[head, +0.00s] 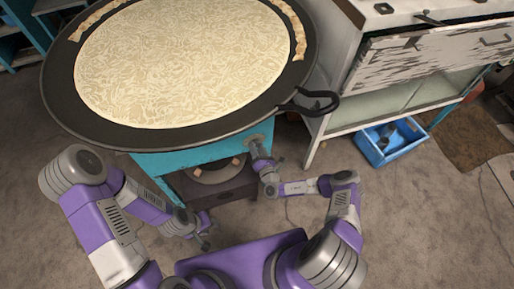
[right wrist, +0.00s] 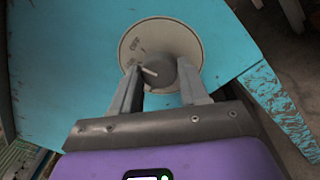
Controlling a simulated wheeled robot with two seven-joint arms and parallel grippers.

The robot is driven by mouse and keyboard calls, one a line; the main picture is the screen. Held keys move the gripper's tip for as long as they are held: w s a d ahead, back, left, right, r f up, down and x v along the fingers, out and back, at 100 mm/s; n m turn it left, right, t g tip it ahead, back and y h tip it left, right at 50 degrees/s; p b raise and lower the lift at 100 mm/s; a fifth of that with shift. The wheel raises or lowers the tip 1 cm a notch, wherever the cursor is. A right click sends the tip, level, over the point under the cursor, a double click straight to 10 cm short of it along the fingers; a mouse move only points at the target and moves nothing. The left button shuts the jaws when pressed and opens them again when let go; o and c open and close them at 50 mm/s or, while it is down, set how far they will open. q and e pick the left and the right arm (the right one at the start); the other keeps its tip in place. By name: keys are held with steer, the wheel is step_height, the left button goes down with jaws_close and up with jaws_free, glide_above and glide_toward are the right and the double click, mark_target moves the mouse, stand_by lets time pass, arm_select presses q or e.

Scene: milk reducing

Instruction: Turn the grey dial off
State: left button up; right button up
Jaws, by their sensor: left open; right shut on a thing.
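The grey dial (right wrist: 158,70) sits on a pale round plate (right wrist: 135,42) with worn lettering, on the turquoise front of the stove, in the right wrist view. A light pointer mark on the dial faces left. My right gripper (right wrist: 160,84) has one finger on each side of the dial and is shut on it. In the head view my right gripper (head: 258,148) is at the stove front, under the pan, and the dial is mostly hidden.
A large black pan (head: 60,95) holding a pale, milky layer covers the stove (head: 170,160); its handle (head: 315,102) juts right. A worn white cabinet (head: 440,60) stands right, with a blue crate (head: 385,155) on the floor. Floor between is clear.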

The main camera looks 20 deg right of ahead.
steer(key=shift+a+f+m, duration=0.1)
steer(key=shift+m, duration=1.1)
steer(key=shift+s, duration=0.1)
steer(key=o, duration=1.1)
steer(key=shift+c, duration=0.2)
steer(key=s+p, duration=0.2)
steer(key=s, duration=0.5)
steer(key=shift+s+d, duration=0.25)
steer(key=shift+d, duration=0.1)
steer(key=shift+f, duration=0.15)
